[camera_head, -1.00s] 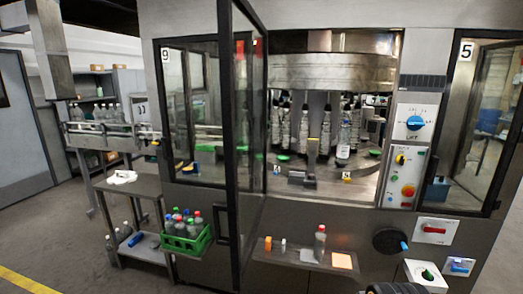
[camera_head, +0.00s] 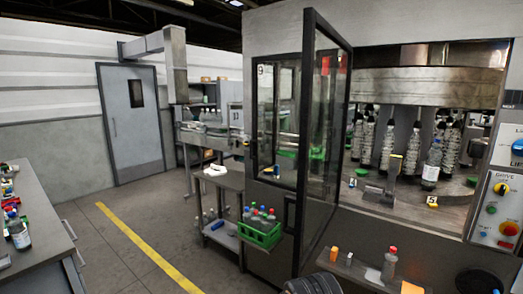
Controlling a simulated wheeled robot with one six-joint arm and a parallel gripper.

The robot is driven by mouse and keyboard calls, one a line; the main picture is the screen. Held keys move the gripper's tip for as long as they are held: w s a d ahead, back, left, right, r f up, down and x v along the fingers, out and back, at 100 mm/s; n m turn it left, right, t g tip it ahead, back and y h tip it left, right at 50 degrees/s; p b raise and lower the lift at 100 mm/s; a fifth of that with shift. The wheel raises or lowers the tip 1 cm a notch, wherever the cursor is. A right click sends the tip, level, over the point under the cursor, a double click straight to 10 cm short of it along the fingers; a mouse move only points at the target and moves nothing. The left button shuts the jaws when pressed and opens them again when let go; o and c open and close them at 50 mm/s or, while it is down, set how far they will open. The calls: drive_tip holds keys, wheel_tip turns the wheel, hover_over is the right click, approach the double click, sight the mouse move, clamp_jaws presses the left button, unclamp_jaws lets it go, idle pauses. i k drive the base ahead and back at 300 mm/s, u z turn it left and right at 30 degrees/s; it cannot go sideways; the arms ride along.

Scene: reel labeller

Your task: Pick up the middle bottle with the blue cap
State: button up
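A green crate (camera_head: 262,237) stands low beside the machine and holds several small bottles with coloured caps. A bottle with a blue cap (camera_head: 247,214) is at its left side; red caps show further right. The bottles overlap, so I cannot tell which one is the middle one. Another bottle (camera_head: 19,233) with a dark label stands on the bench at the left edge, among small coloured items; its cap colour is hard to tell. A clear bottle with a red cap (camera_head: 389,264) stands on the machine's front shelf. My gripper is not in view; only a dark part of my arm shows at the bottom.
The grey bench (camera_head: 38,225) is at the far left. Open floor with a yellow line (camera_head: 150,250) lies between it and the machine. The open glass door (camera_head: 325,150) juts out beside the crate. A small side table (camera_head: 220,182) holds a white cloth.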

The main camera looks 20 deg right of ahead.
sight(431, 167)
drive_tip(key=u, duration=1.2)
drive_tip(key=i, duration=1.4)
drive_tip(key=z, duration=4.75)
drive_tip(key=i, duration=2.2)
drive_tip(key=u, duration=0.05)
